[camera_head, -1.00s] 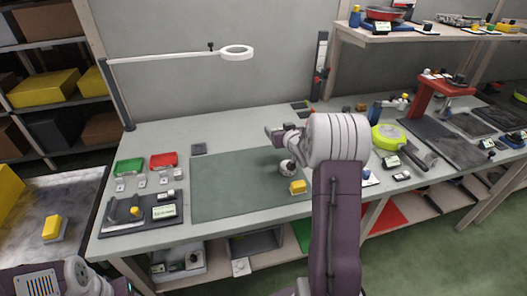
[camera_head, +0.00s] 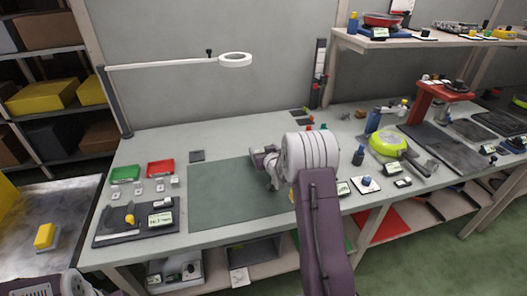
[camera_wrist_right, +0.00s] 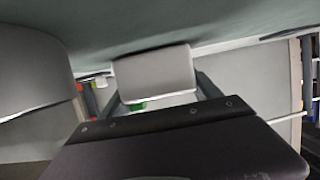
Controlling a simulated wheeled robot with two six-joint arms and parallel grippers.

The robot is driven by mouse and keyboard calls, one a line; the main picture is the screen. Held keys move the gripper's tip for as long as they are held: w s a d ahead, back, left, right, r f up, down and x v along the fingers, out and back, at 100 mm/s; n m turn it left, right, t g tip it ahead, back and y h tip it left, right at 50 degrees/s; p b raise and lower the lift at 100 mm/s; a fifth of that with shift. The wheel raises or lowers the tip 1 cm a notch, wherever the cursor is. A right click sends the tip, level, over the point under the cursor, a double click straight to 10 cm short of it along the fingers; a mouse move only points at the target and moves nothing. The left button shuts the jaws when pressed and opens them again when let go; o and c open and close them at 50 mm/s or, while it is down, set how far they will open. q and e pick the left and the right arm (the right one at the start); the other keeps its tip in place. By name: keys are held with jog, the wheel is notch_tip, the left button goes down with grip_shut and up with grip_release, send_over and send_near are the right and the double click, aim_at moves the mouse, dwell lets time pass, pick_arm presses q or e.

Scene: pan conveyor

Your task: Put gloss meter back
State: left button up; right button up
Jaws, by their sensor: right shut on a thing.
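My right gripper (camera_wrist_right: 155,85) is shut on a pale grey block (camera_wrist_right: 155,72) in the right wrist view, with dark fingers beside it. I cannot tell for certain that this block is the gloss meter. In the head view my right arm reaches over the green mat (camera_head: 225,205), and its thick pale wrist hides the fingertips and much of what is held. A yellow block at the mat's right side is almost wholly covered by the arm. My left gripper is out of view; only part of the left arm shows at the bottom left.
A black tray (camera_head: 105,239) with a yellow part and a display lies front left. Green (camera_head: 125,174) and red (camera_head: 160,168) bins stand behind it. A lamp (camera_head: 235,60) overhangs the table. Several tools crowd the right; the back left is mostly clear.

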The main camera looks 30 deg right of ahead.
jog(key=o, duration=1.9)
jog(key=shift+f, duration=0.15)
jog(key=shift+c, duration=0.2)
jog(key=shift+r, duration=0.25)
jog(key=p+v, duration=0.1)
jog(key=v, duration=1.1)
